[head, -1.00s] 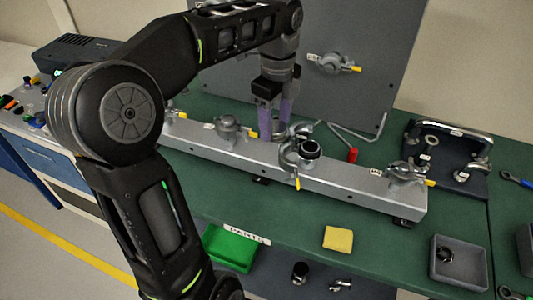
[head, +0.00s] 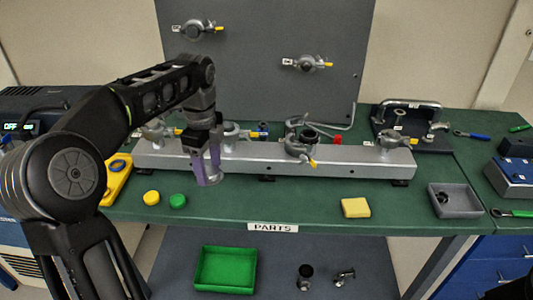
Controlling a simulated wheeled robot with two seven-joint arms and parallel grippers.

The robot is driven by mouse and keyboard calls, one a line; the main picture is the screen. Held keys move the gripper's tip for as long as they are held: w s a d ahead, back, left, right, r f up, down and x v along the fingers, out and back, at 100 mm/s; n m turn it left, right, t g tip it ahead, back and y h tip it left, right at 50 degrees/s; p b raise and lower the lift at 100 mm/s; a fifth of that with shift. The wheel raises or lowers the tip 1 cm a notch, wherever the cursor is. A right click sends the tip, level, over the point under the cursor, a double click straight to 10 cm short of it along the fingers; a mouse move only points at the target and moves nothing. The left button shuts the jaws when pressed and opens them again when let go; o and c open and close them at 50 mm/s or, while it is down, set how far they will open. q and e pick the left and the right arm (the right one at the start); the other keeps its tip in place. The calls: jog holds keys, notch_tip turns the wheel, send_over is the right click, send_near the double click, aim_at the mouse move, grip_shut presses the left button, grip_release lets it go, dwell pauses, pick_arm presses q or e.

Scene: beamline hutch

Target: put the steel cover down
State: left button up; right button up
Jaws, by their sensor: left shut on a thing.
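My left gripper (head: 208,180), with purple fingers pointing down, is in front of the long grey rail, above the green bench. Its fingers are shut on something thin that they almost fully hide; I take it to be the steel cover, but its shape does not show. The gripper seems to be above the bench top, and I cannot tell its exact height. My right gripper is not in view.
The rail (head: 270,158) carries several clamps. On the bench are a yellow cap (head: 151,197), a green cap (head: 177,201), a yellow block (head: 355,208), a grey tray (head: 462,211) and a yellow holder (head: 116,187). The front middle is clear. A green bin (head: 226,270) sits below.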

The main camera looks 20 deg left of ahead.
pick_arm(q)
send_over(215, 203)
jog(key=shift+f, duration=3.1)
notch_tip(215, 203, down, 3)
jog(key=shift+f, duration=0.35)
jog(key=shift+f, duration=0.15)
jog(key=o, duration=1.4)
